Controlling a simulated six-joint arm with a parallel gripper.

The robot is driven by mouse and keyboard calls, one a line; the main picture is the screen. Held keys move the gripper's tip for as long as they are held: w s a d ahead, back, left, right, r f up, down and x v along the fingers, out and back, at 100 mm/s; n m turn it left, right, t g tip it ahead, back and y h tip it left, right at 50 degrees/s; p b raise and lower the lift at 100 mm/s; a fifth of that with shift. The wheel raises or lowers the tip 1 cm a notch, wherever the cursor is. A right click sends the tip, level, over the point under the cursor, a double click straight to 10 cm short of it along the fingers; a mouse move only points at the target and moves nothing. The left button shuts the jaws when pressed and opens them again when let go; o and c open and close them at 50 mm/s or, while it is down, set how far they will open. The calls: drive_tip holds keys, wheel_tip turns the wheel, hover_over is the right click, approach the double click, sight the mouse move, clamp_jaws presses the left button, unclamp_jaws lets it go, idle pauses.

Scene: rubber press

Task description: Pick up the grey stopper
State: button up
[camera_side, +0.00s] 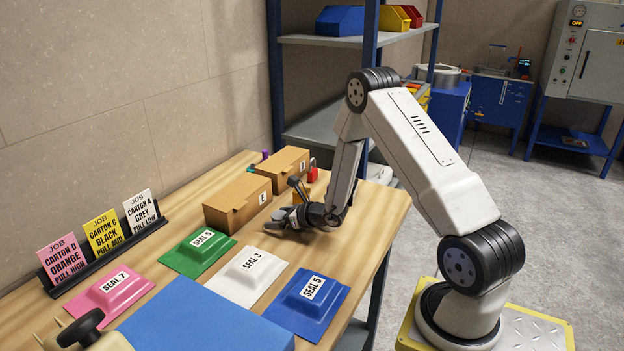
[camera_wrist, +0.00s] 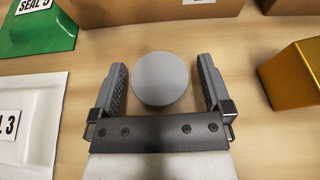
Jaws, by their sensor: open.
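The grey stopper (camera_wrist: 162,79) shows in the wrist view as a round grey disc seen from above, on the wooden table. My gripper (camera_wrist: 161,78) is open, with one finger on each side of the stopper and a narrow gap showing on both sides. In the side view my gripper (camera_side: 290,217) is low over the table, in front of the cardboard cartons. The stopper is hard to tell from the grey fingers in that view. I cannot tell whether it stands on the table or how tall it is.
Cardboard cartons E (camera_side: 237,202) and F (camera_side: 283,169) stand behind my gripper. A gold block (camera_wrist: 296,74) is to the right in the wrist view. Green (camera_side: 198,252), white (camera_side: 248,274) and blue (camera_side: 312,298) seal pads lie in front. Job cards (camera_side: 103,236) stand at left.

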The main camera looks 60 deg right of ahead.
idle(0.4)
drive_tip(key=c, duration=1.2)
drive_tip(key=shift+r, duration=0.1)
drive_tip(key=shift+c, duration=0.2)
drive_tip(key=shift+r, duration=1.05)
drive_tip(key=s+a+r, duration=0.2)
drive_tip(key=s+r, duration=0.3)
drive_tip(key=s, duration=0.1)
drive_tip(key=s+a+r, duration=0.2)
drive_tip(key=s+r, duration=0.3)
drive_tip(key=s, duration=0.2)
drive_tip(key=shift+s+a+r, duration=0.15)
drive_tip(key=shift+a+r, duration=0.1)
drive_tip(key=shift+r, duration=0.1)
